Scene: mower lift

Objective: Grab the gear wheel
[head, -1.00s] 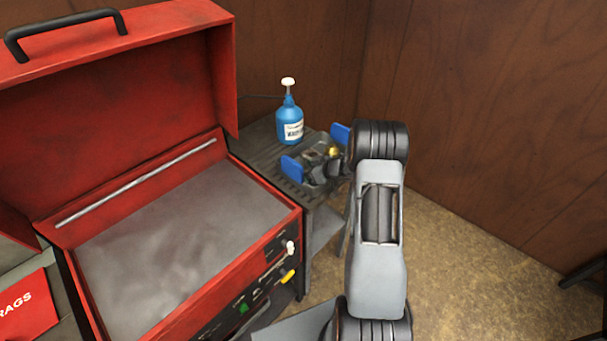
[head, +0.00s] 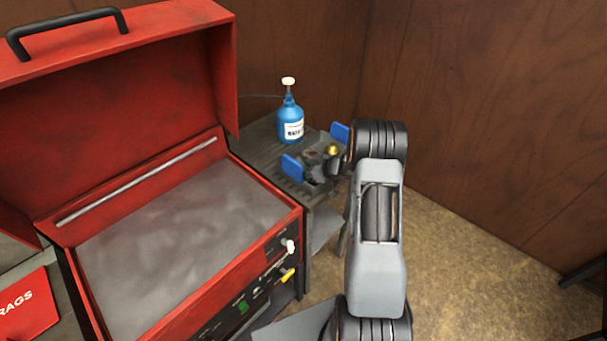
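My gripper (head: 316,150) is at the far end of my grey arm, over or just above the small grey table beside the red cabinet. Its two blue fingers are spread wide apart, with nothing visibly clamped between them. A small dark, round-looking piece (head: 313,157) shows between the fingers. It may be the gear wheel, but it is too small and dark to be sure. A small brass-coloured part shows near the right finger; I cannot tell whether it belongs to my gripper. My wrist hides part of the table's right side.
A blue bottle (head: 290,124) with a white top stands on the grey table (head: 262,146), close behind my gripper. The open red cabinet (head: 262,184) with a raised lid fills the left. Brown wooden walls (head: 480,100) close the back and right. Bare floor lies at right.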

